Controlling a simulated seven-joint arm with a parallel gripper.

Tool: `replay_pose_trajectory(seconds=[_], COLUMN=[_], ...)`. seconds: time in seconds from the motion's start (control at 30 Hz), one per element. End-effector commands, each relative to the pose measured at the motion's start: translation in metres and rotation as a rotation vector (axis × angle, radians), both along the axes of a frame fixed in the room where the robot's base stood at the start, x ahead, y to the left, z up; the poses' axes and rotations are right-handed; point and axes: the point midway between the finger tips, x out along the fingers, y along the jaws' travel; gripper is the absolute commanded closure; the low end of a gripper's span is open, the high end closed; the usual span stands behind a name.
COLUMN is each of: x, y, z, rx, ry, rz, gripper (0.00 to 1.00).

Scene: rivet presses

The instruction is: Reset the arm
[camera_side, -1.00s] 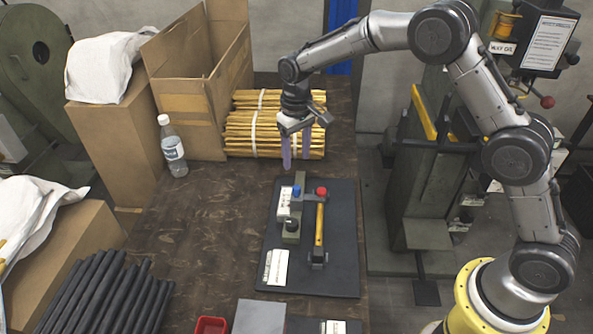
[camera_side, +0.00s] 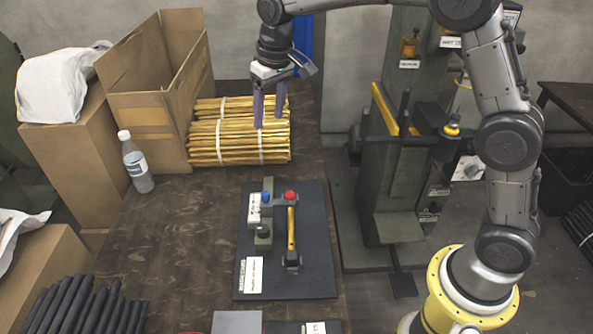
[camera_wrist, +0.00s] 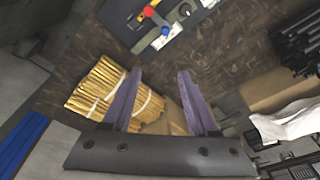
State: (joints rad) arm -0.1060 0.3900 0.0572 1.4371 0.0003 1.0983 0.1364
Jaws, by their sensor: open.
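My gripper (camera_side: 269,112) has two purple fingers pointing down, spread apart with nothing between them. In the side view it hangs in the air in front of the bundled yellow sticks (camera_side: 215,143), above the dark table. In the wrist view my gripper (camera_wrist: 157,88) shows its fingers wide apart, with the yellow sticks (camera_wrist: 97,88) behind and beside the left finger. The arm is bent, its upper links running to the yellow base at the lower right.
A black mat (camera_side: 310,270) holds a fixture with a red knob (camera_side: 290,195), a blue knob (camera_side: 266,197) and a yellow-handled tool (camera_side: 291,230). A water bottle (camera_side: 137,163) and an open cardboard box (camera_side: 150,100) stand left. Black rods (camera_side: 75,308) lie at lower left.

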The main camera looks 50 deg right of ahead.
Motion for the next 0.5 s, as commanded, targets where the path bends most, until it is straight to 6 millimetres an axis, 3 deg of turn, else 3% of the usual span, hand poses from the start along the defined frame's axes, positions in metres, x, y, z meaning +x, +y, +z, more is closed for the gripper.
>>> replay_pose_trajectory(seconds=[0.03, 0.2, 0.33, 0.5], x=[-0.015, -0.069, -0.115, -0.18], y=[-0.006, -0.021, -0.031, -0.041], z=[0.025, 0.076, 0.1, 0.113], rx=[0.004, 0.01, 0.01, 0.009], ry=[-0.039, -0.131, -0.194, -0.269], rz=[-0.008, -0.023, -0.028, -0.033], gripper=[0.41, 0.41, 0.41, 0.41])
